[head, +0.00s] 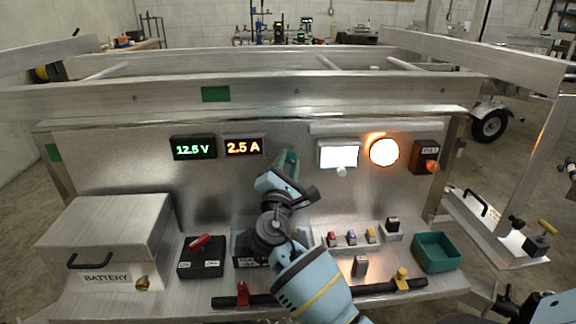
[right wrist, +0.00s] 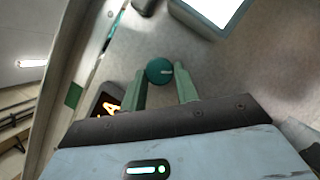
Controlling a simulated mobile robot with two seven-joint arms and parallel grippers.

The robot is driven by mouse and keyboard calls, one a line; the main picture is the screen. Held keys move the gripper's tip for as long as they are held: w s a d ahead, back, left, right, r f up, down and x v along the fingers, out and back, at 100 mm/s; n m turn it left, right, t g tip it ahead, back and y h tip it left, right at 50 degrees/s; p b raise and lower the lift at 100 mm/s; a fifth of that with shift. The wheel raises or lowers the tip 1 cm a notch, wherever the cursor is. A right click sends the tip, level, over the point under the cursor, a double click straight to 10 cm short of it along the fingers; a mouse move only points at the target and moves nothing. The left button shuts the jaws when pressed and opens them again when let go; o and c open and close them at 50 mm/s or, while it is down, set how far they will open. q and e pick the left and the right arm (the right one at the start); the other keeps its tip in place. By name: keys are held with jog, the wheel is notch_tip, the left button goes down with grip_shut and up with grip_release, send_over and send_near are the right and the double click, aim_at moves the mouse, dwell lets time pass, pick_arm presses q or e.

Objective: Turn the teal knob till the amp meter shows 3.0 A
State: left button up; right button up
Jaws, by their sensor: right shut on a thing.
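The amp meter (head: 243,146) on the upright metal panel shows 2.5 A in orange digits. Part of its display also shows in the right wrist view (right wrist: 108,106). The teal knob (right wrist: 160,71) is a round cap with a pale mark, between the green fingers of my right gripper (right wrist: 164,80). My right gripper is shut on the knob. In the head view the right gripper (head: 289,160) reaches up to the panel, right of and below the amp meter, and I cannot make out the knob apart from the fingers. My left gripper is not in view.
A green 12.5 V meter (head: 193,147), a white screen (head: 338,154) and a lit round lamp (head: 384,152) are on the panel. Below are a battery box (head: 106,235), a black box with a red lever (head: 201,257), several small switches and a teal tray (head: 436,252).

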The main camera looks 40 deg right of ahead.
dwell(0.3)
jog(key=o, duration=1)
jog(key=v, duration=0.8)
